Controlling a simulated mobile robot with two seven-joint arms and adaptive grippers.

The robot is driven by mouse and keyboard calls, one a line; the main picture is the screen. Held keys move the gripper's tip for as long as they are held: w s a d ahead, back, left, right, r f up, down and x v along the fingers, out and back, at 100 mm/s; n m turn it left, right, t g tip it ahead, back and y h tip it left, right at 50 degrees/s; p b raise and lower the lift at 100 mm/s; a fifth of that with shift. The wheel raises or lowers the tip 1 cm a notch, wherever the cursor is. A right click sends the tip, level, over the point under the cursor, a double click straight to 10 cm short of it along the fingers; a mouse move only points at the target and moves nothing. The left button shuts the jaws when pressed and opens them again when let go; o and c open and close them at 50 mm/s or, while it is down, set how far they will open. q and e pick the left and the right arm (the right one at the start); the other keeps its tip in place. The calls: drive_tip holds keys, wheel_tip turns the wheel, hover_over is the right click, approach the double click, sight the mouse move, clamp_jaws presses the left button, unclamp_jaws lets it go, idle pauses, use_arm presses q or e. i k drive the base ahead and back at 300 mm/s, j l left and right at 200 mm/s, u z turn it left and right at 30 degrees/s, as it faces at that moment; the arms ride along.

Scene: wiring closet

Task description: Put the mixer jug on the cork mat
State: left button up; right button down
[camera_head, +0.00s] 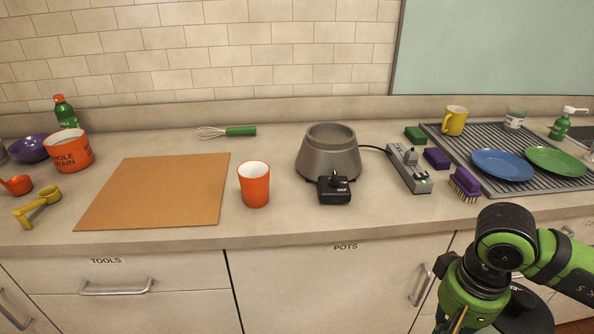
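A grey, tapered, open-topped vessel or mixer base (328,155) stands upright on the counter, right of centre. A black block with a knob (334,190) is at its front. A black cord runs from its right side toward a power strip. I cannot tell whether the grey piece is the jug or only its base; no other clear jug shows. The cork mat (155,192) lies flat and bare on the counter to the left. My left gripper is not in view. Part of my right arm shows at the bottom right, in front of the cabinets; its fingers are not visible.
An orange cup (254,185) stands between the mat and the grey piece. A whisk (228,131) lies behind. The power strip (409,168), brushes (465,184) and a drying rack with plates (502,165) are to the right. An orange canister (70,153) and yellow tool (38,204) are left.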

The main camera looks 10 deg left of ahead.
sight(191, 187)
drive_tip(key=u, duration=1.2)
